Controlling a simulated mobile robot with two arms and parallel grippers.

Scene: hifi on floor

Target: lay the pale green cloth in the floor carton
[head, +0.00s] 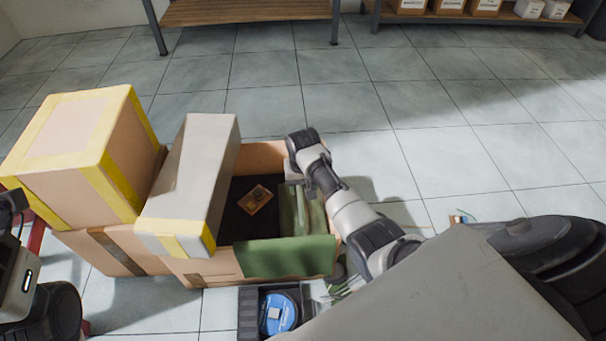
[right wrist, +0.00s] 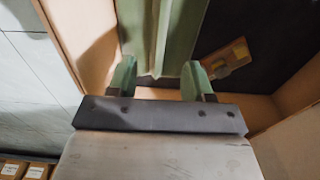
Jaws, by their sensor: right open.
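The pale green cloth (head: 285,257) hangs over the near wall of the floor carton (head: 282,153), and part of it lies inside at the right. My right gripper (right wrist: 160,80) is open, its two fingers apart above the carton. In the right wrist view the cloth (right wrist: 165,35) runs in folds beyond the fingers, apparently not gripped. In the head view my right arm reaches over the carton's right side and the fingertips are hidden. Parts of my left arm show at the left edge; its finger state is unclear.
A small brown item (head: 255,199) lies on the carton's dark bottom. A long grey box with yellow tape (head: 190,180) rests across its left side, beside a taped carton (head: 75,150). A dark tray (head: 249,315) with a blue disc stands in front.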

